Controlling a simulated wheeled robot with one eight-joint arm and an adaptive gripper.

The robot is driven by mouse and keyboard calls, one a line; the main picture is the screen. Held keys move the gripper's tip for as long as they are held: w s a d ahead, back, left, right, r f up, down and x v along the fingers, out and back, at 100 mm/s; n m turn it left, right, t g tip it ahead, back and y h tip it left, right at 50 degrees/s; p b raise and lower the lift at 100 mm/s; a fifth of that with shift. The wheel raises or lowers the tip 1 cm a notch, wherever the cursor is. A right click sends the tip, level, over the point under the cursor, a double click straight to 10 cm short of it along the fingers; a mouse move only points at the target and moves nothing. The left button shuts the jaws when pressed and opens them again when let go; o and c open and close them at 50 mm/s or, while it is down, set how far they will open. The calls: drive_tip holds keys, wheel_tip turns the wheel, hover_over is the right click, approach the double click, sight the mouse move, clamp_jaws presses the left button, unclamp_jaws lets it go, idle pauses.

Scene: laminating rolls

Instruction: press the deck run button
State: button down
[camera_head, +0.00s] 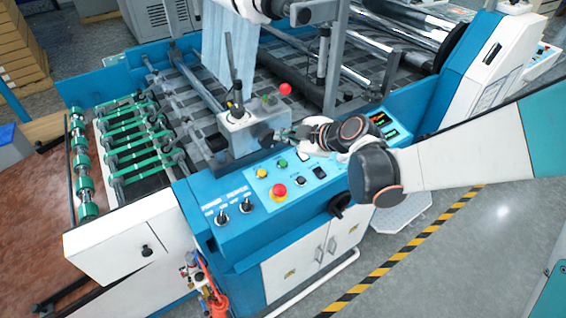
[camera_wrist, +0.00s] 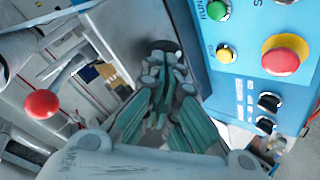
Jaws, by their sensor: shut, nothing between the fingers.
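The blue control panel (camera_head: 232,212) carries a green button (camera_head: 282,163), a yellow button (camera_head: 261,173) and a red emergency stop (camera_head: 279,190). In the wrist view the green button (camera_wrist: 217,9) sits at the top edge beside lettering that seems to read RUN. The yellow button (camera_wrist: 225,53) and the red stop (camera_wrist: 284,55) lie below it. My gripper (camera_head: 281,134) is shut and empty, at the panel's far edge beyond the green button. In the wrist view its fingertips (camera_wrist: 165,62) are left of the buttons, apart from them.
A grey post box (camera_head: 240,133) with a red ball knob (camera_head: 285,88) stands close to my gripper; the knob shows in the wrist view (camera_wrist: 42,103). Black switches (camera_head: 222,217) are at the panel's left, and a lit display (camera_head: 378,118) is at the right. Green rollers (camera_head: 130,140) lie left.

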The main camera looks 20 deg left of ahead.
sight(283, 163)
drive_tip(key=shift+w+a+f+b, duration=0.25)
drive_tip(key=shift+f+b, duration=0.75)
drive_tip(key=shift+f, duration=0.4)
drive_tip(key=shift+w+a+f+b, duration=0.15)
drive_tip(key=shift+a+f+b, duration=0.1)
drive_tip(key=shift+f+b, duration=0.9)
drive_tip(key=shift+w+a+f+b, duration=0.25)
drive_tip(key=shift+f+b, duration=0.55)
drive_tip(key=shift+f, duration=0.8)
drive_tip(key=shift+f, duration=0.1)
drive_tip(key=shift+f+b, duration=0.25)
drive_tip(key=shift+b, duration=0.15)
